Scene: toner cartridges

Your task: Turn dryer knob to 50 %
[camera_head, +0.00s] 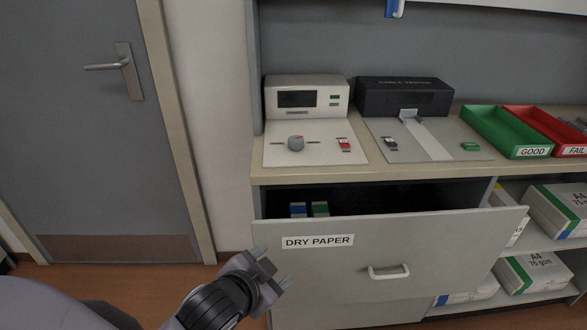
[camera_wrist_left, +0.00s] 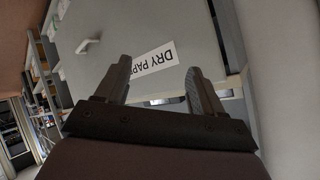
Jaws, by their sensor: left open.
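The dryer (camera_head: 307,96) is a white unit with a dark screen, at the left end of the counter. My left gripper (camera_head: 272,267) is open and empty, in front of the drawer marked DRY PAPER and well below the knob. In the left wrist view the two fingers (camera_wrist_left: 158,85) are apart, with the DRY PAPER label (camera_wrist_left: 152,62) beyond them. The knob is not in the left wrist view. My right gripper is not in view.
The DRY PAPER drawer (camera_head: 335,268) is pulled open below the counter, with blue and green packs (camera_head: 309,210) inside. A black cable tester (camera_head: 404,97), a green GOOD tray (camera_head: 507,131) and a red FAIL tray (camera_head: 548,128) stand to the right. A door (camera_head: 90,130) is at left.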

